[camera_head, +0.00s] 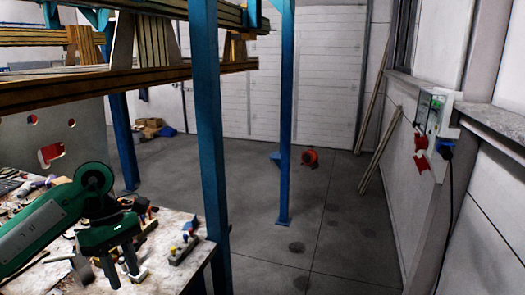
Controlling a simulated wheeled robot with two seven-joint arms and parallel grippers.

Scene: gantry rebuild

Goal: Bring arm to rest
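My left arm, green and grey, comes in from the left edge and bends down at a round green joint. Its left gripper (121,272) points down over the right part of a cluttered workbench (172,225). Its two dark fingers stand apart, with small light and dark items visible around and behind them. I see nothing clearly held between them. Whether the fingertips touch the bench cannot be told. My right gripper is not in view.
Tools and small parts crowd the bench; a small block with coloured parts (184,247) lies near its right edge. A blue post (209,130) rises beside the bench, and another (286,120) stands farther back. Grey floor (320,240) is clear to the right. A wall-mounted electrical box (437,112) hangs right.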

